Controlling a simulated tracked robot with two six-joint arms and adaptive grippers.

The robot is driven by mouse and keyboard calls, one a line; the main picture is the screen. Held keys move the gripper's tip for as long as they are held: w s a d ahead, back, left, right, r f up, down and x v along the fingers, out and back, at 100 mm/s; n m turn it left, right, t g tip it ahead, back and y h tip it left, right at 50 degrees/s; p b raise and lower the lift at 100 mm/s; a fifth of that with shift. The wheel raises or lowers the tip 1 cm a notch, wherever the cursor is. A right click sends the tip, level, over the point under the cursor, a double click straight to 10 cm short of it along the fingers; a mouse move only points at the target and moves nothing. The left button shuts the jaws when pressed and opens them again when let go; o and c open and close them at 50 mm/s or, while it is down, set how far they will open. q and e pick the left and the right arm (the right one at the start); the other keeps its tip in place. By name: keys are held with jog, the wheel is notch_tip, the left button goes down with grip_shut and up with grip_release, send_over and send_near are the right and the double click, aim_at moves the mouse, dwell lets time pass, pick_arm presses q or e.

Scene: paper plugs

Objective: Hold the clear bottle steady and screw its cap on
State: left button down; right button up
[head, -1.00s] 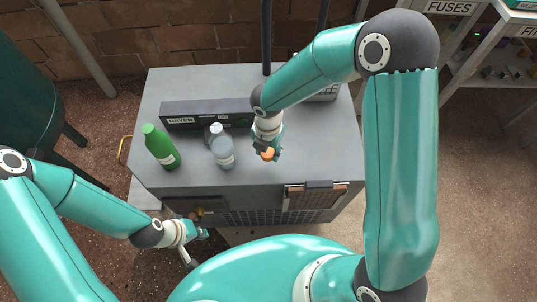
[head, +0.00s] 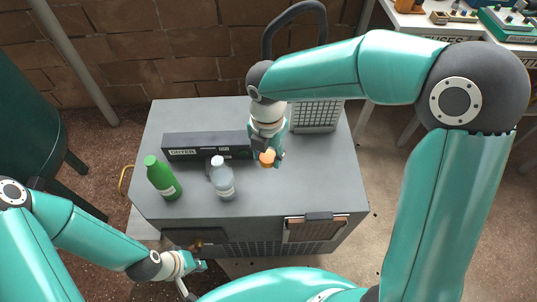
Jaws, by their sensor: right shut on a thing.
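The clear bottle (head: 222,178) stands upright on the grey cabinet top, pale and bluish with a light label and a whitish top. My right gripper (head: 268,156) is shut on an orange cap (head: 267,159). It holds the cap to the right of the bottle, apart from it; its height above the surface is hard to judge. My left gripper (head: 198,266) is low in front of the cabinet, away from the bottle. Its fingers are too small to tell whether they are open.
A green bottle (head: 161,178) stands left of the clear one. A long dark box marked DRYER (head: 190,153) lies behind them. A grey mesh-fronted object (head: 315,117) is at the back right. The cabinet top (head: 320,180) is clear at the right.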

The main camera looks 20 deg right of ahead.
jog(key=m, duration=0.1)
jog(key=f+m, duration=0.1)
jog(key=shift+w+d+m, duration=0.3)
jog(key=shift+w+m, duration=0.05)
jog(key=shift+m, duration=0.05)
jog(key=w+d+f+m, duration=0.2)
jog(key=d+f+m, duration=0.1)
jog(key=m, duration=0.9)
jog(key=w+d+f+m, duration=0.2)
jog(key=f+m, duration=0.3)
jog(key=m, duration=0.7)
jog(key=shift+w+d+m, duration=0.3)
jog(key=shift+w+d, duration=0.05)
jog(key=shift+d, duration=0.3)
